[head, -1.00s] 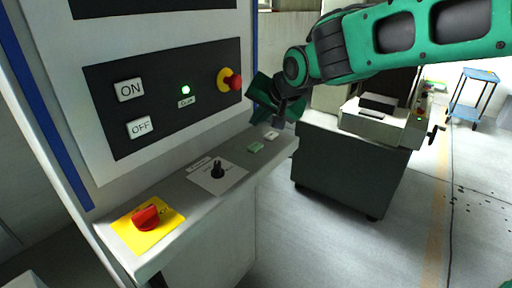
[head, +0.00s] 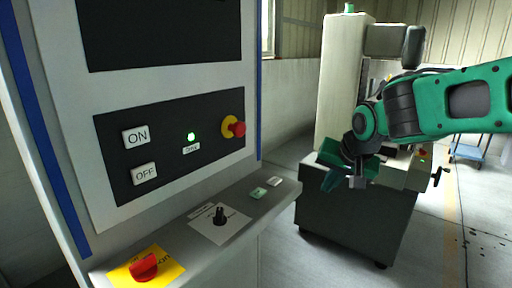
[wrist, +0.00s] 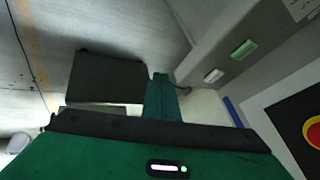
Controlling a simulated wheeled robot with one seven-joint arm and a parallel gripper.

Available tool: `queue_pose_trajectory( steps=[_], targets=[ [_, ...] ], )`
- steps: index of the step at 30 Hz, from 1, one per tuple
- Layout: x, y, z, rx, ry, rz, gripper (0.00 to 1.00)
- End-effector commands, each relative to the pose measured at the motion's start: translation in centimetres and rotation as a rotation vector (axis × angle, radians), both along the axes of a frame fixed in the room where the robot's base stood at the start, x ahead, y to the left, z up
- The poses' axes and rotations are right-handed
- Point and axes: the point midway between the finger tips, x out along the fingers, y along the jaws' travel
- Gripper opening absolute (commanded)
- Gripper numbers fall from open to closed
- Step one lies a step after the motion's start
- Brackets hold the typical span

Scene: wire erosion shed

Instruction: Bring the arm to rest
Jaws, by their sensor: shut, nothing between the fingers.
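My green arm reaches in from the right in the head view. My gripper (head: 357,182) is shut and empty, pointing down in the air to the right of the control console (head: 180,232). It is apart from the console and shows in front of the grey machine (head: 352,225) behind it. In the wrist view a green part of my gripper (wrist: 160,98) shows above the floor, with the console ledge at the upper right.
The console carries an ON button (head: 136,136), an OFF button (head: 144,173), a lit green lamp (head: 191,136), a red emergency stop (head: 238,129), a black knob (head: 220,214) and a red rotary switch (head: 144,267). A blue cart (head: 470,145) stands far right. Floor between console and machine is clear.

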Motion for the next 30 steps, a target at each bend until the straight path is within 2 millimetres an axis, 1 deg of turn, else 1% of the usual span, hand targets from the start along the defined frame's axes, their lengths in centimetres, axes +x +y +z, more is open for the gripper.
queue_pose_trajectory(
  steps=[1,2,3,5,6,8,9,11,12,14,15,18,21,24,30],
  targets=[
    [-1.5,-3.3,-0.6,-0.026,0.034,-0.031,0.00],
    [-2.5,-4.9,-1.0,-0.042,0.058,-0.043,0.00],
    [-3.9,-7.0,-1.6,-0.062,0.090,-0.058,0.00],
    [-6.3,-10.1,-2.5,-0.084,0.143,-0.082,0.00],
    [-8.1,-11.9,-3.0,-0.097,0.180,-0.096,0.00],
    [-10.9,-14.5,-3.9,-0.110,0.234,-0.116,0.00],
    [-13.0,-16.0,-4.5,-0.115,0.275,-0.128,0.00],
    [-16.3,-18.0,-5.3,-0.116,0.334,-0.145,0.00],
    [-18.4,-19.1,-5.9,-0.112,0.374,-0.155,0.00],
    [-21.6,-20.2,-6.7,-0.102,0.429,-0.164,0.00],
    [-23.5,-20.7,-7.1,-0.092,0.461,-0.169,0.00],
    [-27.4,-21.4,-8.0,-0.066,0.527,-0.176,0.00],
    [-29.8,-21.5,-8.6,-0.044,0.566,-0.176,0.00],
    [-30.9,-21.5,-8.8,-0.033,0.585,-0.174,0.00],
    [-31.0,-21.5,-8.8,-0.032,0.588,-0.173,0.00]
  ],
)
